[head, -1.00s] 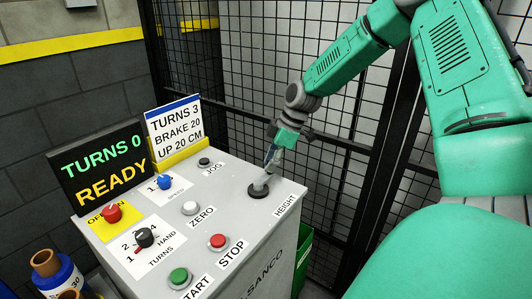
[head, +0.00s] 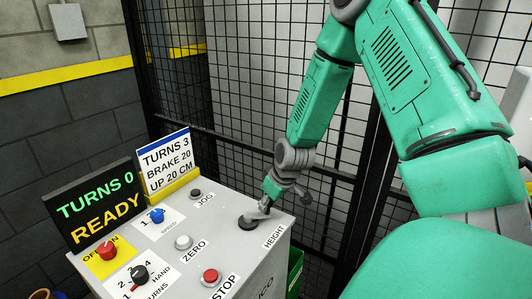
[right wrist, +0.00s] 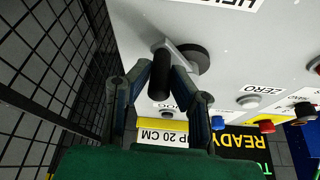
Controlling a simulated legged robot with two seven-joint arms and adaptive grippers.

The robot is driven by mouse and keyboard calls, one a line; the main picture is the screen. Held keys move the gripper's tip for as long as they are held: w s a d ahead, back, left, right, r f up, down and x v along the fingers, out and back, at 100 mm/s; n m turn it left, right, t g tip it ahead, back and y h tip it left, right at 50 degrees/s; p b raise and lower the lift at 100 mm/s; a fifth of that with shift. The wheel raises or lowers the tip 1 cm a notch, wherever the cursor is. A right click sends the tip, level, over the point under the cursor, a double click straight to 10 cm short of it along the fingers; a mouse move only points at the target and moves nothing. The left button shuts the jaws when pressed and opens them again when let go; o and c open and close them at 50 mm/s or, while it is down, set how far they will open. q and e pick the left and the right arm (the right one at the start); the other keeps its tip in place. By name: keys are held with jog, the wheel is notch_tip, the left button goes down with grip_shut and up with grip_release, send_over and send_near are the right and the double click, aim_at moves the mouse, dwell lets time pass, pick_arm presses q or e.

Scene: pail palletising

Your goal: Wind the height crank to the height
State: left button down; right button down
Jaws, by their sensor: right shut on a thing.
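The height crank (head: 247,223) has a dark round hub and a short grey arm on the panel's top right, beside the HEIGHT label (head: 274,236). In the right wrist view its black upright handle (right wrist: 159,76) stands on the end of the grey arm, beside the black hub (right wrist: 196,59). My right gripper (head: 268,198) is at the crank; in the wrist view its two fingers (right wrist: 160,80) are shut on the handle from both sides. The display (head: 100,205) reads TURNS 0, READY. The card (head: 166,160) reads TURNS 3, BRAKE 20, UP 20 CM. My left gripper is out of view.
The grey panel (head: 215,215) also carries a red knob (head: 106,250), a blue knob (head: 157,215), a black-and-red turns selector (head: 139,273), a white ZERO button (head: 183,242) and a red STOP button (head: 210,277). A black mesh fence (head: 240,90) stands close behind.

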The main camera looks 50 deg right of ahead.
jog(key=shift+s+a+m+g+h+p, duration=0.1)
jog(key=shift+s+a+m+h+p, duration=0.25)
jog(key=shift+m, duration=0.4)
jog(key=shift+s+a+m+g+h+p, duration=0.1)
jog(key=shift+s+a+m+h+p, duration=0.2)
jog(key=shift+m, duration=0.4)
jog(key=shift+s+a+m+g+h+p, duration=0.15)
jog(key=shift+a+m+p, duration=0.3)
jog(key=shift+m, duration=0.3)
jog(key=shift+a+m+g+h+p, duration=0.15)
jog(key=shift+a+m+h+p, duration=0.15)
jog(key=shift+m, duration=0.4)
jog(key=shift+a+m+g+h+p, duration=0.1)
jog(key=shift+a+m+h+p, duration=0.2)
jog(key=shift+m, duration=0.4)
jog(key=shift+a, duration=0.1)
jog(key=c, duration=1.6)
grip_release()
jog(key=shift+o, duration=0.7)
jog(key=shift+w, duration=0.2)
